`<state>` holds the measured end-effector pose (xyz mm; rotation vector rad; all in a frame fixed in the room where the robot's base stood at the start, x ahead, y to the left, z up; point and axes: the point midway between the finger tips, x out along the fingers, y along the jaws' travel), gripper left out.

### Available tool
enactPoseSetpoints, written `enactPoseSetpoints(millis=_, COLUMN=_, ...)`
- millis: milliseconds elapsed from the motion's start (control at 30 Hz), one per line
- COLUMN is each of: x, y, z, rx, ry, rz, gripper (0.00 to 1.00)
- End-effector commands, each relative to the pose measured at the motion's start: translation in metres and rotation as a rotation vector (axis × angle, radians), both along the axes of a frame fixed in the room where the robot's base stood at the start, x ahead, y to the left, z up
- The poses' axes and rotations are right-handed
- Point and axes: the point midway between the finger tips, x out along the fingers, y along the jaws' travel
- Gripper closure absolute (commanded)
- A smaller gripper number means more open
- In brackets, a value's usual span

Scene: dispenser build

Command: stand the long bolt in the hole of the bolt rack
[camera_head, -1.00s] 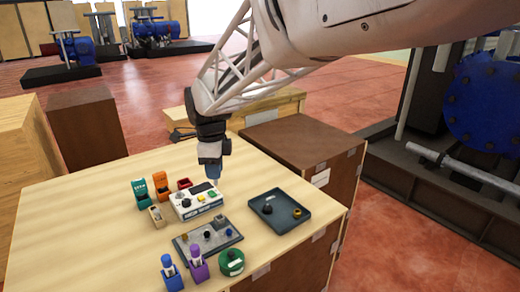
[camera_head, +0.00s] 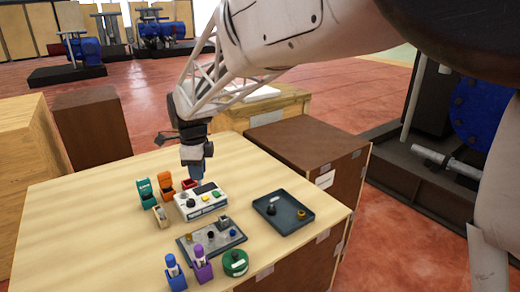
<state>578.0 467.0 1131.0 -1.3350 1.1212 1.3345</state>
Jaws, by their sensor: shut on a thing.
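My gripper (camera_head: 197,179) points down over the back edge of the white box with buttons (camera_head: 201,204). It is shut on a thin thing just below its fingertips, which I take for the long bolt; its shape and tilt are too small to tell. The bolt rack is not clear to me: a small tan block (camera_head: 160,215) stands left of the white box, and a grey plate (camera_head: 196,252) with a block and knobs lies in front of it. No hole can be made out in either. The gripper appears above the table, apart from both.
A teal holder (camera_head: 145,192), an orange holder (camera_head: 165,186) and a red piece (camera_head: 189,184) stand at the back left. Blue (camera_head: 174,272) and purple (camera_head: 202,265) bottles and a green round tin (camera_head: 235,263) stand in front. A dark tray (camera_head: 284,223) holds small parts. The table's left side is bare.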

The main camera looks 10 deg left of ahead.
Motion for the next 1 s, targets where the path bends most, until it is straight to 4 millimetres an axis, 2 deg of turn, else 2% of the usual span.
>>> enactPoseSetpoints(millis=33, x=0.001, y=0.016, z=-0.006, rx=-0.001, ry=0.001, rz=0.011, gripper=1.0)
enactPoseSetpoints(millis=300, x=0.001, y=0.091, z=-0.034, rx=-0.001, ry=0.002, rz=0.056, gripper=1.0)
enactPoseSetpoints(millis=500, x=-0.002, y=0.134, z=-0.05, rx=0.001, ry=-0.001, rz=0.08, gripper=1.0)
enactPoseSetpoints(millis=700, x=-0.005, y=0.153, z=-0.058, rx=0.001, ry=-0.002, rz=0.091, gripper=1.0)
enactPoseSetpoints(millis=1000, x=-0.005, y=0.156, z=-0.059, rx=0.001, ry=-0.002, rz=0.092, gripper=1.0)
